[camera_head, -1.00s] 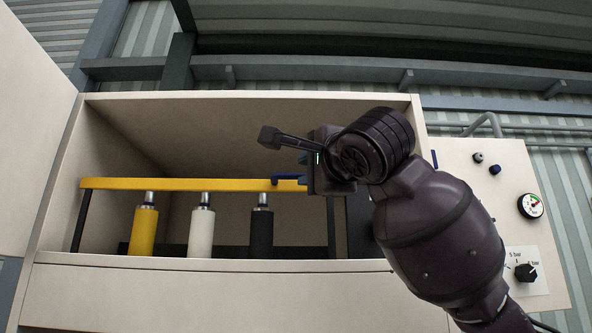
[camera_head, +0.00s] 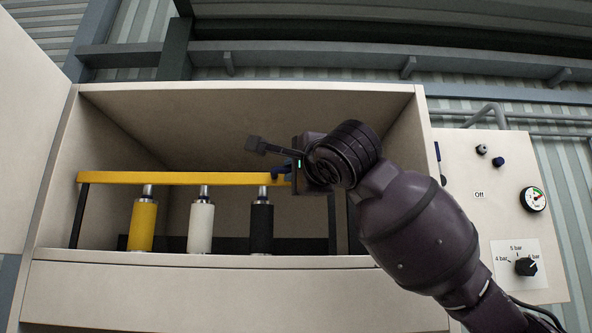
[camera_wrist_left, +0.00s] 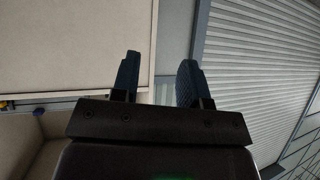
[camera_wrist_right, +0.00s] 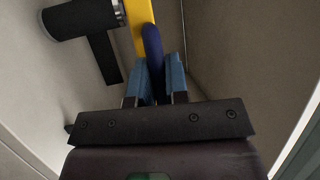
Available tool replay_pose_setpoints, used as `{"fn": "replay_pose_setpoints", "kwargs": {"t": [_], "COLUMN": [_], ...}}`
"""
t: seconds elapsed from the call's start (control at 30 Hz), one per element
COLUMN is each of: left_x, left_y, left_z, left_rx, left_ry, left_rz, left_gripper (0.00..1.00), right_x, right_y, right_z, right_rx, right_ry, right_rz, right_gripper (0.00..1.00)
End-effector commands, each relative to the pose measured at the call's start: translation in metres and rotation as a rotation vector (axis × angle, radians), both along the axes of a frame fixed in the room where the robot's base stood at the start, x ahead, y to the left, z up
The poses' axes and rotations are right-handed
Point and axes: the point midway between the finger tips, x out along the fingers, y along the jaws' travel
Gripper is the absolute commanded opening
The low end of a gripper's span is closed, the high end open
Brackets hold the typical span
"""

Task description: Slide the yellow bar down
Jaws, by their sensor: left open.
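The yellow bar (camera_head: 170,178) runs level across the open cabinet, above three rollers: yellow (camera_head: 143,225), white (camera_head: 200,229) and black (camera_head: 260,230). A blue handle (camera_head: 281,172) is at the bar's right end. My right gripper (camera_head: 290,171) is at this handle. In the right wrist view the handle (camera_wrist_right: 152,48) lies between the close-set blue fingers (camera_wrist_right: 158,78), with the yellow bar (camera_wrist_right: 140,18) just beyond. The bar's far right end is hidden behind my right arm. My left gripper (camera_wrist_left: 160,75) is open and empty in the left wrist view.
The cabinet's side walls and front ledge (camera_head: 200,262) frame the bar. A control panel (camera_head: 515,220) with a gauge (camera_head: 533,199) and black knob (camera_head: 526,267) is at the right. An open pale door (camera_head: 30,120) stands at the left.

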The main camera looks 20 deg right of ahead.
Motion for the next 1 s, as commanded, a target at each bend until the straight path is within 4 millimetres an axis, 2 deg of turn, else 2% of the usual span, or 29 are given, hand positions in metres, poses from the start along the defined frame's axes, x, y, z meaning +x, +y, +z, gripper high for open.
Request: {"fn": "replay_pose_setpoints", "kwargs": {"t": [0.27, 0.47, 0.77, 1.0], "left_x": [0.000, 0.002, 0.010, 0.010], "left_y": [0.000, 0.000, -0.002, -0.002], "left_z": [-0.001, -0.014, -0.034, -0.055], "left_rx": [0.000, 0.000, -0.001, 0.000], "left_ry": [-0.002, -0.011, -0.030, -0.022], "left_rz": [0.000, 0.000, -0.004, -0.006], "left_gripper": [0.41, 0.41, 0.41, 0.41], "right_x": [-0.001, -0.005, -0.003, 0.000], "right_y": [0.000, 0.004, 0.003, 0.003], "right_z": [-0.001, -0.010, -0.033, -0.062], "right_rx": [0.000, -0.001, 0.001, 0.000], "right_ry": [-0.001, -0.011, -0.008, 0.001], "right_rz": [0.001, 0.006, 0.008, 0.007], "right_gripper": [0.00, 0.00, 0.00, 0.00]}}
